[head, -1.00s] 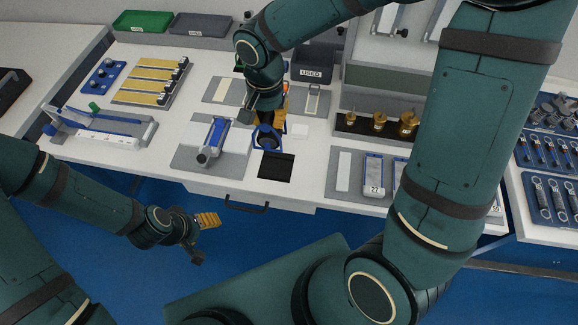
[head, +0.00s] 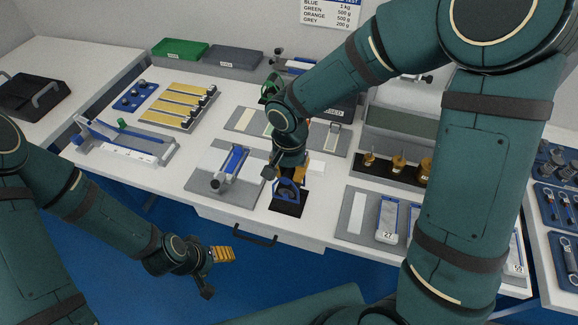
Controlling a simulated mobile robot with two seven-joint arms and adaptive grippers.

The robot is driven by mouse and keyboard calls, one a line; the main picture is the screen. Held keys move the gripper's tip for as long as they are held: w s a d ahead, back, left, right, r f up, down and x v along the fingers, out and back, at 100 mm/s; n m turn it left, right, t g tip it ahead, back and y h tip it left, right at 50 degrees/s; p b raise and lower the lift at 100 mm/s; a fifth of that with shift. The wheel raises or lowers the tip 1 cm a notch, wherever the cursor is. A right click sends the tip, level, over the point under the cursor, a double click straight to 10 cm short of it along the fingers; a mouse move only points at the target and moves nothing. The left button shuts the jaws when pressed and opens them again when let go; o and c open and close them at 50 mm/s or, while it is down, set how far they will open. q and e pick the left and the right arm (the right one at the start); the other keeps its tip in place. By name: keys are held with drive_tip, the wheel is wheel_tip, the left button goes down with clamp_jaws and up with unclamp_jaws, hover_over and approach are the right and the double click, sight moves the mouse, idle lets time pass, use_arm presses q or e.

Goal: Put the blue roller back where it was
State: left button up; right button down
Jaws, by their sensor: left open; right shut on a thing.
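The blue roller (head: 290,191) shows as a blue frame with a dark middle, below my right gripper (head: 286,174). That gripper is shut on it, pointing down. The roller overlaps the black square pad (head: 289,209) on the white bench; I cannot tell whether it touches the pad. The gripper and wrist hide its top. My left gripper (head: 214,272) is open and empty, in front of the bench and low over the blue floor.
A blue and grey device (head: 231,165) on a grey mat stands just left of the pad. Brass weights (head: 398,163) and numbered blue-edged holders (head: 388,220) lie to the right. A drawer handle (head: 255,236) sticks out below. My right arm hides much of the right side.

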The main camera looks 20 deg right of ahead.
wheel_tip(320, 180, down, 3)
drive_tip(key=shift+f+b, duration=0.15)
drive_tip(key=shift+b, duration=0.25)
drive_tip(key=c, duration=1)
unclamp_jaws()
drive_tip(key=shift+f, duration=0.1)
